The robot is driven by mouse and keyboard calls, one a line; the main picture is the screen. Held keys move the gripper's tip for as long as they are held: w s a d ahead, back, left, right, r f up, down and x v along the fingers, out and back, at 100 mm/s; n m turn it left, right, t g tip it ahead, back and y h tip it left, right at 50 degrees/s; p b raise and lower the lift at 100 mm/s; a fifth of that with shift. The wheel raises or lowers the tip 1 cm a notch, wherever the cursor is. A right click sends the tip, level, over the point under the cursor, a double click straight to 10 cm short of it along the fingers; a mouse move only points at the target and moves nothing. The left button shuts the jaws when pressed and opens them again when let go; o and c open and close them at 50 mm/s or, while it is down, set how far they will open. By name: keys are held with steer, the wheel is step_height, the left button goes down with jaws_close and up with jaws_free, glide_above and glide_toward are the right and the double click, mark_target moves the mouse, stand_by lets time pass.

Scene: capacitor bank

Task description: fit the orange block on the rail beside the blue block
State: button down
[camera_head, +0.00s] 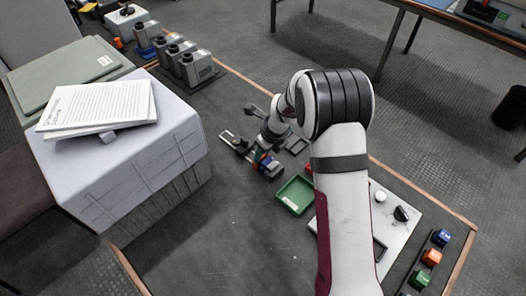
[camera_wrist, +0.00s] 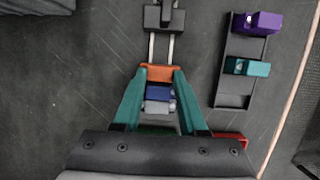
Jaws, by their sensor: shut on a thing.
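In the wrist view, the orange block (camera_wrist: 156,71) sits between the tips of my gripper (camera_wrist: 160,75), which is shut on it. The blue block (camera_wrist: 158,91) lies right behind it, between the teal fingers, with a grey block (camera_wrist: 158,107) behind that. The rail's two pale rods (camera_wrist: 152,48) run from the orange block to a dark end piece (camera_wrist: 163,18). The orange block is in line with the rods and close against the blue block; whether it is fully seated cannot be told. In the head view my gripper (camera_head: 265,162) is at the rail (camera_head: 230,138), small and partly hidden.
A dark rack (camera_wrist: 235,85) with purple (camera_wrist: 262,22) and teal (camera_wrist: 250,67) blocks stands right of the rail. A green tray (camera_head: 296,207) lies near my arm. Another rack at right holds blue, orange (camera_head: 431,257) and green blocks. A large pale case (camera_head: 120,165) stands left.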

steer(key=shift+f, duration=0.15)
steer(key=shift+c, duration=1.9)
jaws_free()
steer(key=shift+r, duration=4.05)
